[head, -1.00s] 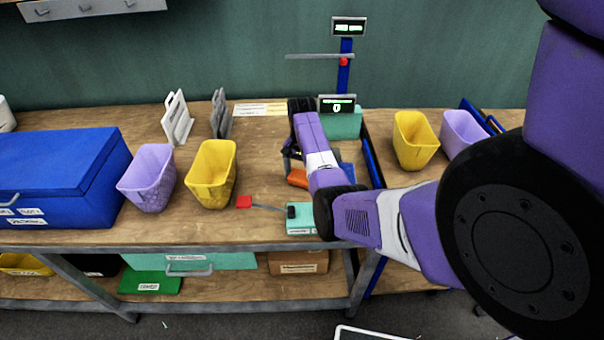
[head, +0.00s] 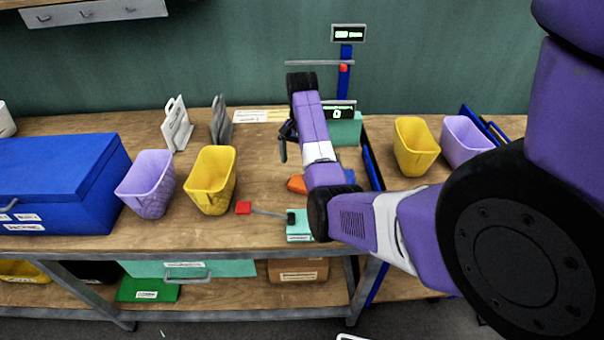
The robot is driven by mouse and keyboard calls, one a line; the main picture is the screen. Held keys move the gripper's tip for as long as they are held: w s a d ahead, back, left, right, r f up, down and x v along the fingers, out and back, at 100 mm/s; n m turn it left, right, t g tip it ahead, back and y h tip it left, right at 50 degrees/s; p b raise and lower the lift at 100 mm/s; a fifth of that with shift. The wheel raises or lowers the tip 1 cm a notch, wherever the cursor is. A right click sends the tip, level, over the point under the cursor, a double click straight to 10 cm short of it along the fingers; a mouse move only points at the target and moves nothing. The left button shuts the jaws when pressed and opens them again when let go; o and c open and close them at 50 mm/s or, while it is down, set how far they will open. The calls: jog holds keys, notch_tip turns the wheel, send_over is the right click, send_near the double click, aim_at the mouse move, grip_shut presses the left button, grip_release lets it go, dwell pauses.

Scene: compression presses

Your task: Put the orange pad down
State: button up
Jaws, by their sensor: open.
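The orange pad (head: 296,184) lies on the wooden bench, partly hidden behind my purple arm; only its left part shows. My gripper (head: 283,150) is open and appears above and behind the pad, apart from it. One dark finger shows pointing down; the other is mostly hidden by the arm. Nothing shows held in it. I cannot tell what surface lies directly under the pad.
A teal box with a red-ended lever (head: 300,226) stands at the bench's front edge. A yellow bin (head: 211,182) and a lilac bin (head: 147,186) stand left. A press with displays (head: 345,75) stands behind. Bare wood lies between the yellow bin and the pad.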

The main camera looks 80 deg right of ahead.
jog(key=shift+r+p, duration=0.5)
jog(key=shift+r, duration=1.2)
